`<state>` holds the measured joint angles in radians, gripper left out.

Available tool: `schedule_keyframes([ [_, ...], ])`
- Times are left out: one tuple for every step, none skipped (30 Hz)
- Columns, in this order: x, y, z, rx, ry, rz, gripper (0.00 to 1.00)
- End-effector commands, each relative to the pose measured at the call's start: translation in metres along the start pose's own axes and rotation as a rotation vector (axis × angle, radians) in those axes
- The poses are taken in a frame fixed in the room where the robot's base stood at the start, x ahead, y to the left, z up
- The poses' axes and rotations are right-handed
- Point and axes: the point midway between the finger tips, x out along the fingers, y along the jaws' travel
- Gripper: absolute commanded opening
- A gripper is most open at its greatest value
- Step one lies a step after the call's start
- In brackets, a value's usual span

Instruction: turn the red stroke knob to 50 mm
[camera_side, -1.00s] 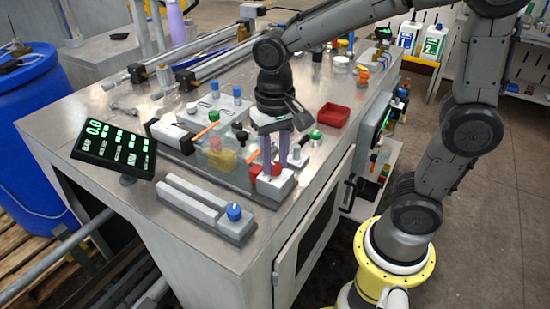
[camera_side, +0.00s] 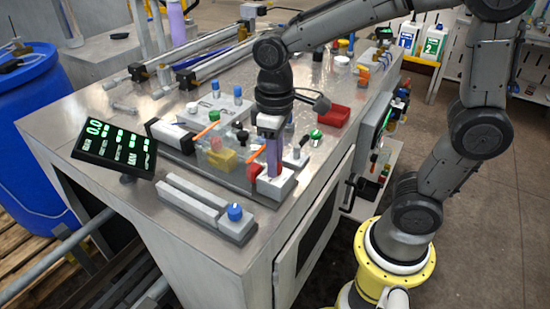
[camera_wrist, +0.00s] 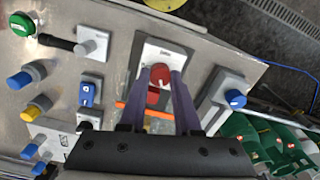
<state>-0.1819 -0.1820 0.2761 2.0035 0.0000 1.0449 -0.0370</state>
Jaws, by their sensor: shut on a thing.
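The red stroke knob (camera_wrist: 159,76) sits on a pale block (camera_wrist: 149,53) in the wrist view. My gripper (camera_wrist: 160,74) has its two purple fingers on either side of the knob and is shut on it. In the side view my gripper (camera_side: 272,172) points down at the front right end of the fixture, and the fingers hide most of the knob. The dark display (camera_side: 116,149) at the left reads 0.0 on its top line; its other lines are too small to read.
A block with a blue knob (camera_side: 235,212) stands at the front, close to my gripper. A yellow part (camera_side: 221,160) sits inside the clear-walled fixture.

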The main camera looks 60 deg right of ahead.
Motion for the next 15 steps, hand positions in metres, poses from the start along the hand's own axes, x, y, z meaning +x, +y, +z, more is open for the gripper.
schedule_keyframes([
  [-0.0017, 0.0000, -0.0003, -0.013, 0.003, 0.000, 0.00],
  [-0.0017, 0.0000, -0.0003, -0.019, 0.003, 0.000, 0.00],
  [-0.0017, 0.0000, -0.0003, -0.026, 0.003, 0.000, 0.00],
  [-0.0018, 0.0000, -0.0003, -0.031, 0.003, 0.000, 0.00],
  [-0.0018, 0.0000, -0.0004, -0.036, 0.003, 0.000, 0.00],
  [-0.0018, 0.0000, -0.0004, -0.039, 0.003, 0.000, 0.00],
  [-0.0018, 0.0000, -0.0004, -0.042, 0.003, 0.000, 0.00],
  [-0.0019, 0.0000, -0.0004, -0.043, 0.004, 0.000, 0.00],
  [-0.0019, 0.0000, -0.0004, -0.044, 0.004, 0.000, 0.00],
  [-0.0019, 0.0000, -0.0004, -0.045, 0.004, 0.000, 0.00],
  [-0.0019, 0.0000, -0.0004, -0.045, 0.004, 0.000, 0.00],
  [-0.0020, 0.0000, -0.0004, -0.045, 0.004, 0.000, 0.00],
  [-0.0020, 0.0000, -0.0005, -0.045, 0.004, 0.000, 0.00],
  [-0.0020, 0.0000, -0.0005, -0.045, 0.004, 0.000, 0.00],
  [-0.0020, 0.0000, -0.0005, -0.044, 0.004, 0.000, 0.00],
])
